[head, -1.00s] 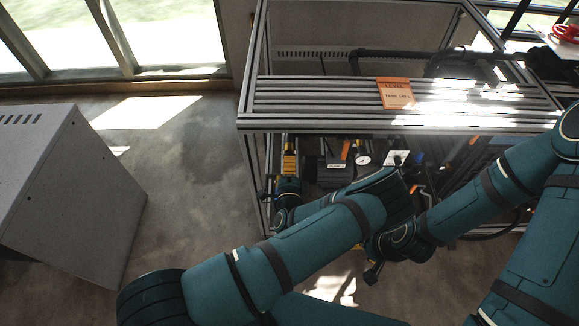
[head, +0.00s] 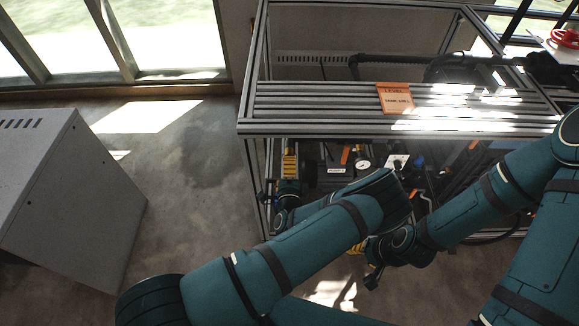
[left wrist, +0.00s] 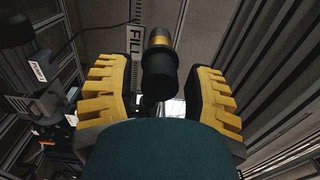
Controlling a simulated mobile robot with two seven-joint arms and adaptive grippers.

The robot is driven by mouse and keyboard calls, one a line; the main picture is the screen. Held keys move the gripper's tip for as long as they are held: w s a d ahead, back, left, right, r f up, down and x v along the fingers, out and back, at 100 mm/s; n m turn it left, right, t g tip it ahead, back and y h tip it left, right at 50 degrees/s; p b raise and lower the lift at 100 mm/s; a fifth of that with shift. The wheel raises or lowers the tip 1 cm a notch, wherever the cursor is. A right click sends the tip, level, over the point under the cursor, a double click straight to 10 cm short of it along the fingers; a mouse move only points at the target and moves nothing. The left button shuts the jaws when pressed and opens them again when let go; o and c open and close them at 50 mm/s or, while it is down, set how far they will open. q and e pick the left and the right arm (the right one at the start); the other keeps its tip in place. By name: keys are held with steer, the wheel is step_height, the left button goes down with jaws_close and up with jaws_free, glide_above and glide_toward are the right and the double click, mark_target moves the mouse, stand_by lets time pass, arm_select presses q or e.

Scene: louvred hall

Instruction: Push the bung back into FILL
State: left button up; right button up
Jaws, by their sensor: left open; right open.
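The bung (left wrist: 160,80) is a black cylinder in the left wrist view, with a brass-coloured band behind its near end. It stands beside the white FILL label (left wrist: 134,40). How deep it sits in FILL cannot be told. My left gripper (head: 290,162) is open under the frame's front edge. In the left wrist view its yellow fingers stand on both sides of the bung, with a gap on each side. In the head view the bung cannot be made out. My right gripper (head: 357,248) is partly hidden behind my left arm, low in front of the frame.
The metal frame (head: 330,128) has a slatted top with an orange LEVEL card (head: 396,98). Below are a round gauge (head: 362,163) and several small fittings. A grey cabinet (head: 75,200) stands at the left. Floor between them is clear.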

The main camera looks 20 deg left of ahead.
arm_select(q)
steer(key=p+v, duration=0.3)
steer(key=v, duration=0.4)
stand_by(0.4)
